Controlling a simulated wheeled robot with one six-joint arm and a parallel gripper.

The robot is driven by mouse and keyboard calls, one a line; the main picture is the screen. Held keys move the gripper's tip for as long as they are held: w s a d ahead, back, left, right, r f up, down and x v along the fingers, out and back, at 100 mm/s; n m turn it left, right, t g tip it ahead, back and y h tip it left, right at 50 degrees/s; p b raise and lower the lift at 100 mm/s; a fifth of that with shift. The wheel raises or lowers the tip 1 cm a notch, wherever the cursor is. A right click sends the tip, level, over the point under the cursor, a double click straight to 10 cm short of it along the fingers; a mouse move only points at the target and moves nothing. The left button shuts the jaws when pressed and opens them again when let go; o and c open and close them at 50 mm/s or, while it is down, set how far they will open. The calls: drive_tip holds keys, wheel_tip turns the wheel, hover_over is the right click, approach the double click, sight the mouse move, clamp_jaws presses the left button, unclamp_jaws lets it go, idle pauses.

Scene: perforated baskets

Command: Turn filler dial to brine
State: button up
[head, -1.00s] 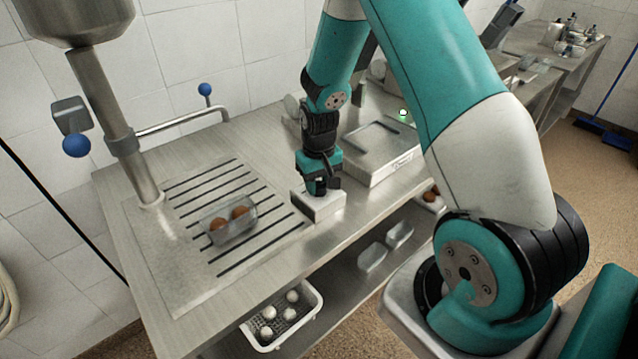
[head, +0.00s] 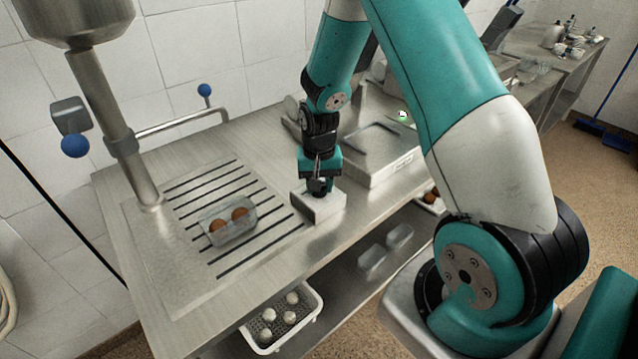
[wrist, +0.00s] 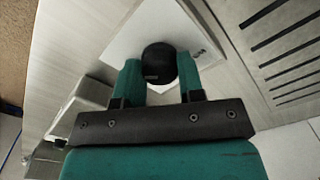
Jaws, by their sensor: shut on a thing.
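The filler dial is a round black knob (wrist: 159,62) on top of a small white box (head: 320,208) at the counter's front edge, right of the slotted drain area. My gripper (wrist: 159,75) points down over the box. In the wrist view its two teal fingers lie on either side of the knob, shut on it. In the head view the gripper (head: 318,184) mostly hides the knob. Any markings around the dial, including brine, are too small to read.
A clear tray with brown eggs (head: 229,229) stands on the slotted drain (head: 220,262). A steel filler column (head: 130,160) with blue-knobbed levers rises at the left. A flat scale-like box (head: 375,175) stands close right of my gripper. A white basket (head: 262,348) is on the lower shelf.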

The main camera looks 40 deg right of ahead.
drive_tip(key=o, duration=0.9)
drive_tip(key=shift+r, duration=0.1)
wheel_tip(320, 180, up, 17)
drive_tip(key=shift+r+b, duration=0.15)
drive_tip(key=shift+b, duration=0.9)
drive_tip(key=s+a+r+n+y, duration=0.1)
drive_tip(key=s+a+n, duration=0.3)
drive_tip(key=s+a, duration=0.3)
drive_tip(key=s+a+r+n+y, duration=0.1)
drive_tip(key=s+a+r+n, duration=0.1)
drive_tip(key=s+a+n, duration=0.3)
drive_tip(key=s+a+r+n+y, duration=0.1)
drive_tip(key=s+a+n, duration=0.3)
drive_tip(key=s+a, duration=0.6)
drive_tip(key=shift+s+a+r+n+y, duration=0.15)
drive_tip(key=shift+a+r+n+y, duration=0.2)
drive_tip(key=shift+y, duration=0.25)
